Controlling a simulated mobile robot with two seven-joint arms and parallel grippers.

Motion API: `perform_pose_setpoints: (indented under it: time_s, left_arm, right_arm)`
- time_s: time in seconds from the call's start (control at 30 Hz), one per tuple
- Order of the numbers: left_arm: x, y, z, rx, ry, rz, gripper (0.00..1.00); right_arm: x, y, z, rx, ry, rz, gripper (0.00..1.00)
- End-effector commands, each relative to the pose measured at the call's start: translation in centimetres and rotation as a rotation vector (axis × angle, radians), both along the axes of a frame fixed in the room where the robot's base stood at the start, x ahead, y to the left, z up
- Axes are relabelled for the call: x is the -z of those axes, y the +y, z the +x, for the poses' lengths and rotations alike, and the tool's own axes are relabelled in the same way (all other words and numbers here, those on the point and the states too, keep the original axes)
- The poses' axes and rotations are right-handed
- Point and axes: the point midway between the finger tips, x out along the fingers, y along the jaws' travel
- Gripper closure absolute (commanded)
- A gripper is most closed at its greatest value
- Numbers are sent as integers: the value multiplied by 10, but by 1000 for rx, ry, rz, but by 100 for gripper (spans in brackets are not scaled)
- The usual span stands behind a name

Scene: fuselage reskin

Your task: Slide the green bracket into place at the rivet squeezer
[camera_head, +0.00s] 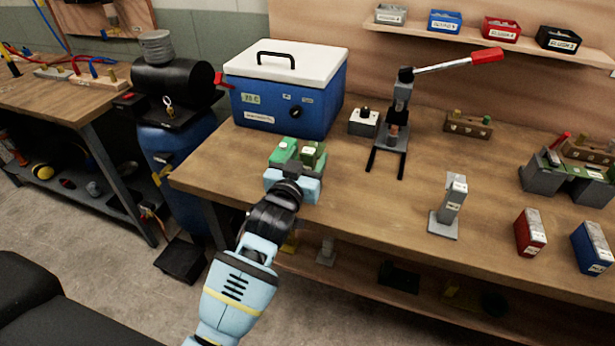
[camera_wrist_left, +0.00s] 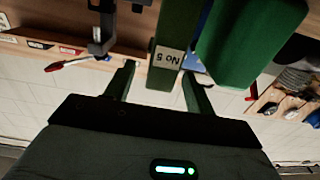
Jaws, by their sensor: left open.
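A dark green bracket (camera_head: 313,153) with a pale label stands at the bench's left front. In the left wrist view the bracket (camera_wrist_left: 180,35) bears the label "No 5". A brighter green block (camera_head: 283,152) is beside it and looms large in the wrist view (camera_wrist_left: 250,40). My left gripper (camera_wrist_left: 157,76) is open, its fingers spread to either side of the labelled bracket; contact cannot be told. In the head view its body hides the fingertips. The rivet squeezer (camera_head: 402,100), with its red-tipped lever, stands further back to the right. My right gripper is out of view.
A blue box with a white lid (camera_head: 285,90) stands behind the bracket. A small grey-white block (camera_head: 364,122) sits left of the squeezer. A grey stand (camera_head: 449,208) is to the right. Bare bench (camera_head: 350,195) lies between the bracket and this stand.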

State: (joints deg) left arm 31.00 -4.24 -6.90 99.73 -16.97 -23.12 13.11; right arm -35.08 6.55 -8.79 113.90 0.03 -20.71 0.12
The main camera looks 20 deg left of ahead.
Motion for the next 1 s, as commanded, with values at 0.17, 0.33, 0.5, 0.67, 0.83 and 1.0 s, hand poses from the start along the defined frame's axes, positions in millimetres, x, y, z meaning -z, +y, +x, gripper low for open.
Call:
perform_pose_setpoints:
  time_s: [0.17, 0.33, 0.5, 0.67, 0.83, 1.0]
  left_arm:
    - [1, 0, 12, 0, 1, 1, 45]
    - [1, 0, 12, 0, 1, 1, 45]
    - [1, 0, 12, 0, 1, 1, 60]
    - [1, 0, 12, 0, 1, 1, 81]
    - [1, 0, 12, 0, 1, 2, 100]
    - [1, 0, 12, 0, 2, 2, 100]
  right_arm:
    - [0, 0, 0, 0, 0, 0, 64]
    - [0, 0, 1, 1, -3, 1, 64]
    - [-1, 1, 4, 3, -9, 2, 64]
    - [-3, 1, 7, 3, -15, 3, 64]
    - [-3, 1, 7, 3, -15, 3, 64]
    - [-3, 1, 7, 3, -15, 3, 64]
